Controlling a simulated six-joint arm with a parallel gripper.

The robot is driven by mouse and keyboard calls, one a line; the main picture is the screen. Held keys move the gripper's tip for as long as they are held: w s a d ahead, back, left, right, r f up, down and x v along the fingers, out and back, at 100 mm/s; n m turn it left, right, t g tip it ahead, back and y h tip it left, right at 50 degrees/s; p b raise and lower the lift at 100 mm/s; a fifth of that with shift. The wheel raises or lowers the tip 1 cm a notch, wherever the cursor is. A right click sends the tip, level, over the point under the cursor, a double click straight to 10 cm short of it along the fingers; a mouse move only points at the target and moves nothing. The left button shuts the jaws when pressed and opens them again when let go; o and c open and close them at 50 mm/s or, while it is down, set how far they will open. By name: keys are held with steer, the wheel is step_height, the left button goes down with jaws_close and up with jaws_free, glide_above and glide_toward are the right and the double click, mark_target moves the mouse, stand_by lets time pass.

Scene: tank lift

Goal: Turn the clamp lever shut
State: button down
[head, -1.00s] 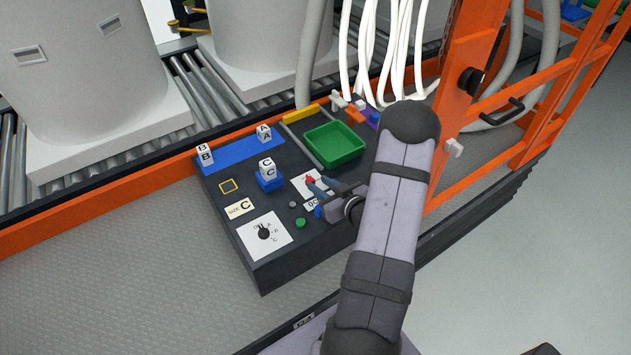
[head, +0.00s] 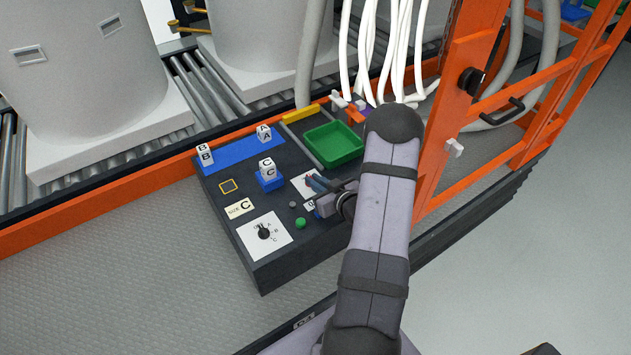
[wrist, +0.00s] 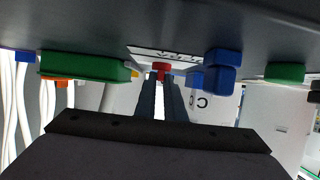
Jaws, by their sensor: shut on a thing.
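The clamp lever shows in the wrist view as a small red piece (wrist: 161,67) at the tips of my fingers, in front of a white plate with dark lettering. My gripper (wrist: 161,80) is shut on this red lever, with its two dark fingers close together. In the head view my gripper (head: 316,182) is over the white plate (head: 299,181) on the dark panel. There the fingers and wrist hide nearly all of the lever, so its angle cannot be told.
A green tray (head: 334,144) lies behind my gripper. A C cube (head: 267,168) stands on a blue block (head: 269,182) close to its left. A green button (head: 300,223) and a dial (head: 264,232) are nearer the front. An orange frame (head: 452,130) rises at the right.

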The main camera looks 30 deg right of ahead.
mark_target(305, 190)
steer(key=shift+a+m+h, duration=0.15)
steer(key=shift+m+h, duration=0.15)
steer(key=shift+h, duration=0.1)
steer(key=shift+w+a+f+m+g+h+b, duration=0.15)
steer(key=shift+a+m+h+b, duration=0.1)
steer(key=shift+m+h, duration=0.35)
steer(key=shift+s+a+r+m+g+h+b, duration=0.1)
steer(key=shift+a+m+g+h+b, duration=0.1)
steer(key=shift+m+h, duration=0.35)
steer(key=m+h, duration=0.1)
steer(key=m+g+h, duration=0.1)
steer(key=m+h, duration=0.1)
steer(key=h, duration=0.1)
steer(key=shift+w+a+m+b, duration=0.25)
steer(key=shift+w+a+b, duration=0.05)
steer(key=shift+a+b, duration=0.1)
steer(key=m+g+h, duration=0.1)
steer(key=m+h, duration=0.1)
steer(key=m+g+h, duration=0.1)
steer(key=shift+w+a+g, duration=0.25)
steer(key=shift+g, duration=0.1)
steer(key=shift+w+m+g+h+p, duration=0.15)
steer(key=shift+m+g+h+p, duration=0.2)
steer(key=shift+m+g+h, duration=0.55)
steer(key=shift+m+g, duration=0.3)
steer(key=shift+m, duration=0.2)
steer(key=c, duration=1.8)
jaws_free()
steer(key=shift+c, duration=0.2)
